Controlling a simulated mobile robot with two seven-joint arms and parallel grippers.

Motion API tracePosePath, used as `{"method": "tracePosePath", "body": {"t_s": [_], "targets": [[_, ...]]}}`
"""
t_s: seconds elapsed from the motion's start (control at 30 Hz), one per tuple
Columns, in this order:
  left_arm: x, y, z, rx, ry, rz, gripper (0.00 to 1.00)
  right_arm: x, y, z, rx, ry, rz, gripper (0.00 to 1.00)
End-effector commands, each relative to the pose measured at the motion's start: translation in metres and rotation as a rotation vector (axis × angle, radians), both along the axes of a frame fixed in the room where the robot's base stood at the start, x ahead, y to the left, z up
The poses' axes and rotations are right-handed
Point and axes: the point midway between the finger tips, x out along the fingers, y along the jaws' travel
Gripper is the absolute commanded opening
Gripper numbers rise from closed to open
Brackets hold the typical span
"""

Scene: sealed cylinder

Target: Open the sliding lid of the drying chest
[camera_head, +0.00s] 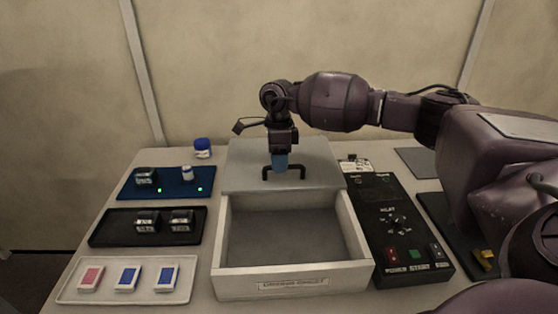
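The drying chest (291,284) is a pale open-topped box with a label on its front, in the middle of the table. Its grey sliding lid (245,172) lies back over the rear, and the front compartment is uncovered and looks empty. A dark handle (299,172) stands on the lid. My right gripper (280,168) points down at the handle from above, its bluish fingertips at the handle's bar. Whether the fingers are closed on the bar is too small to tell. My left gripper is not in view.
Left of the chest are a blue tray (170,191) with jars, a black tray (112,227) with dark-lidded items, and a white tray (67,293) with red and blue packets. A blue-capped jar (202,148) stands behind. A black control panel (408,250) is close on the right.

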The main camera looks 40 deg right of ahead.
Motion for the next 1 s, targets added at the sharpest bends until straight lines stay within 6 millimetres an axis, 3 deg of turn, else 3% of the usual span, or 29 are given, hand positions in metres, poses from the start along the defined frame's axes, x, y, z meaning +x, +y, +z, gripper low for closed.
{"method": "tracePosePath", "body": {"t_s": [0.27,0.7,1.0], "targets": [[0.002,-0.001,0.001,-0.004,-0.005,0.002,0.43,0.002,-0.001,0.009,0.0,-0.002,0.0,0.4],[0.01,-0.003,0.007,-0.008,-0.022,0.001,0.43,0.014,-0.008,0.081,0.0,-0.003,-0.001,0.4],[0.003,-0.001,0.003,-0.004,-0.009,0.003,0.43,0.018,-0.011,0.105,0.0,0.0,0.0,0.4]]}}
